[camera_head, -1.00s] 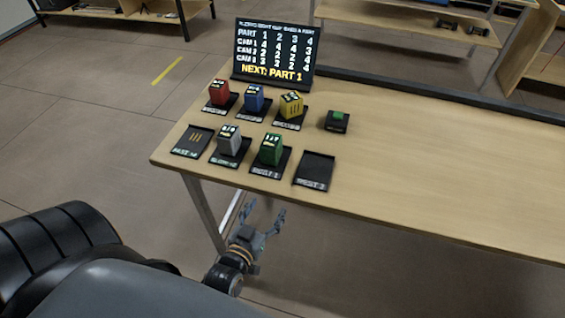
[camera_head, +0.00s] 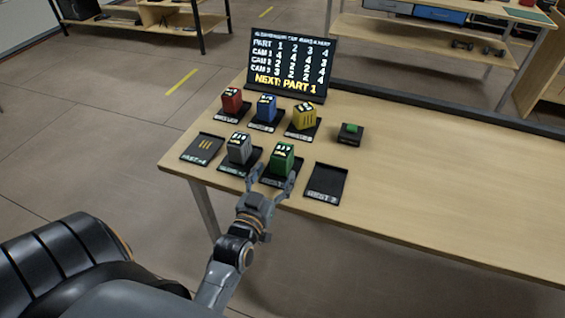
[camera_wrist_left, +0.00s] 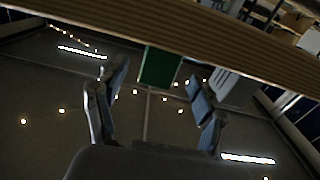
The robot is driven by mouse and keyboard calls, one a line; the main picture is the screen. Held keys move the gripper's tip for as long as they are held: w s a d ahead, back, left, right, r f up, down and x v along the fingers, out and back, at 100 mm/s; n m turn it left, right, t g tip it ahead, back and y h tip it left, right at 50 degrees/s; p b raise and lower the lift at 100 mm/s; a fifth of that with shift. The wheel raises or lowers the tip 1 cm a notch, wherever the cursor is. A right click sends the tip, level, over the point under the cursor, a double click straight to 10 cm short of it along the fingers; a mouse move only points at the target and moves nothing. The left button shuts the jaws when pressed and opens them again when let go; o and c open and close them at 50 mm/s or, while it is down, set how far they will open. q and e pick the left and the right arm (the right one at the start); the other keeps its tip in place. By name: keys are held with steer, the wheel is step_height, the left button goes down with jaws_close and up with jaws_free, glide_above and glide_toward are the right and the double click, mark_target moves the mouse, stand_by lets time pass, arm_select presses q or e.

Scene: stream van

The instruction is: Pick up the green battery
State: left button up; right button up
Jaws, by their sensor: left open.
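The green battery (camera_head: 283,157) stands upright on a dark labelled tray (camera_head: 268,177) in the front row near the table's front edge. My left gripper (camera_head: 274,179) is open just in front of it, fingers spread and pointing toward it. In the left wrist view, the green battery (camera_wrist_left: 160,67) shows between the two open fingers of my left gripper (camera_wrist_left: 158,78). The gap between fingers and battery is hard to judge. The battery's lower part is partly hidden by the gripper in the head view. My right gripper is not in view.
A grey battery (camera_head: 239,148) stands close left of the green one. Red (camera_head: 232,101), blue (camera_head: 266,108) and yellow (camera_head: 305,116) ones stand behind. An empty tray (camera_head: 327,183) lies right. A screen (camera_head: 288,66) stands at the back. The table's right side (camera_head: 450,185) is clear.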

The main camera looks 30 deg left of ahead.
mark_target(278, 167)
arm_select(q)
steer(key=shift+w+a, duration=0.2)
steer(key=shift+w, duration=0.45)
steer(key=b+x, duration=0.2)
steer(key=x, duration=0.2)
steer(key=shift+w, duration=0.1)
steer(key=shift+w+a+b, duration=0.15)
steer(key=shift+w+b, duration=0.2)
steer(key=shift+w, duration=0.1)
steer(key=c, duration=1.2)
steer(key=shift+r, duration=0.1)
jaws_close()
